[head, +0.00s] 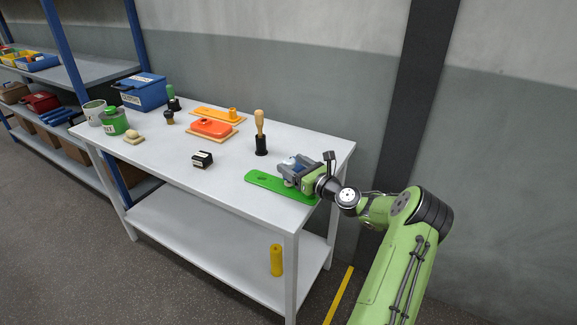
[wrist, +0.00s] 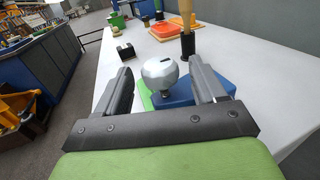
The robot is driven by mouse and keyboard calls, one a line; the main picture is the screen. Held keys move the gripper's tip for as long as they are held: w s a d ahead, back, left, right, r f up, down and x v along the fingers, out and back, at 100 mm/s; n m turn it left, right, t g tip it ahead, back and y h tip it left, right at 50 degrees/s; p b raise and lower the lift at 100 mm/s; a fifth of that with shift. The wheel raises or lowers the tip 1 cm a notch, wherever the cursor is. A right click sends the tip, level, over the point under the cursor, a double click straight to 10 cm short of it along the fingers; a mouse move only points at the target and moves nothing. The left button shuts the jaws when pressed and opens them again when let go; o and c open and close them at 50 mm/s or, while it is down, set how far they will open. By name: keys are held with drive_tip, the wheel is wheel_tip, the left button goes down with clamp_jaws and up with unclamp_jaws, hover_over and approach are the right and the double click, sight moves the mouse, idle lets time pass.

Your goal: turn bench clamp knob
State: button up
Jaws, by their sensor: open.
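A green base plate (head: 265,181) lies under the clamp on the table in the head view. My gripper (wrist: 161,80) is open, with one dark finger on each side of the knob. Gaps show between the knob and both fingers, so no contact is visible. In the head view my gripper (head: 292,172) covers most of the clamp and hides the knob's exact outline.
The white table (head: 225,182) bears a black block (head: 202,160), a wooden-handled tool in a black holder (head: 260,135), an orange piece (head: 211,127) and a blue box (head: 143,91). The wooden-handled tool stands close beyond the clamp.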

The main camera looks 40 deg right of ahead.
drive_tip(key=shift+w, duration=1.25)
drive_tip(key=c, duration=1)
drive_tip(key=shift+o, duration=0.2)
drive_tip(key=shift+r+m+h+p, duration=0.1)
drive_tip(key=shift+m+h+p, duration=0.2)
drive_tip(key=shift+h, duration=0.1)
